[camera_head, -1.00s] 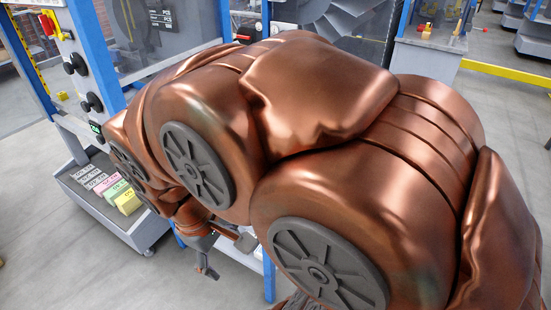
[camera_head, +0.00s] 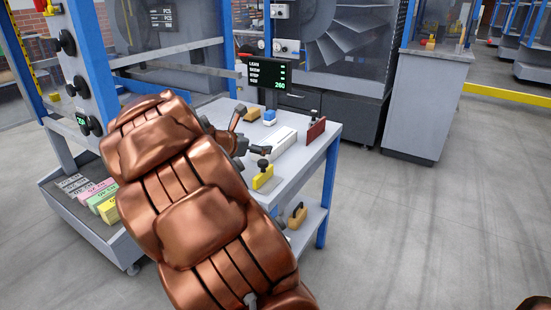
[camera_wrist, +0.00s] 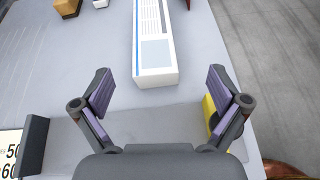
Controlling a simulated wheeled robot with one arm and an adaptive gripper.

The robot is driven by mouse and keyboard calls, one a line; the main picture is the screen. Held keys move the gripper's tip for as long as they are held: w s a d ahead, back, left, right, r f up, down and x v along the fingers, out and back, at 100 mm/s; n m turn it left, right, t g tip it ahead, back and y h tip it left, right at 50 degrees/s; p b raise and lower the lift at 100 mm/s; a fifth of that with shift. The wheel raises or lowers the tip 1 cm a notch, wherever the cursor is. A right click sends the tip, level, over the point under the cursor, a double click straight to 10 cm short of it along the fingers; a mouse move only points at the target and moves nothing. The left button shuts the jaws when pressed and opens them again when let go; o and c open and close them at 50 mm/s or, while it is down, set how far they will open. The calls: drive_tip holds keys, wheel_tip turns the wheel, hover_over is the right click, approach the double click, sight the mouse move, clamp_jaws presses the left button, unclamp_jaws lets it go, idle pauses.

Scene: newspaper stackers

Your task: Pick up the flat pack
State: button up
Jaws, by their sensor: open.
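A white flat pack (camera_head: 284,139) with a printed top and a blue stripe lies on the grey table (camera_head: 318,152). In the wrist view the pack (camera_wrist: 156,52) runs away from me, its near end just beyond my fingertips. My gripper (camera_wrist: 160,90) is open and empty, its two purple-padded fingers set wide apart on either side of the pack's line. In the head view my gripper (camera_head: 252,133) is over the table, just left of the pack, partly hidden by my arm.
A yellow block with a black knob (camera_head: 262,178) sits close by my right finger in the wrist view (camera_wrist: 210,112). A dark red upright plate (camera_head: 316,130), a blue-and-white item (camera_head: 270,117) and a wooden block (camera_head: 251,114) also stand on the table. A display (camera_head: 267,75) rises behind.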

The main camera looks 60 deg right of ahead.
sight(275, 144)
drive_tip(key=shift+w+d+f+n+b, duration=0.4)
drive_tip(key=shift+w+d+f+n, duration=0.35)
drive_tip(key=shift+d+f, duration=0.2)
drive_tip(key=shift+x, duration=1.1)
drive_tip(key=b+x, duration=0.2)
drive_tip(key=x, duration=0.2)
drive_tip(key=shift+s+d+f, duration=0.1)
drive_tip(key=shift+s+f, duration=0.05)
drive_tip(key=shift+f, duration=0.1)
drive_tip(key=shift+d, duration=0.4)
drive_tip(key=shift+c, duration=0.2)
drive_tip(key=c, duration=1.6)
drive_tip(key=shift+o, duration=0.2)
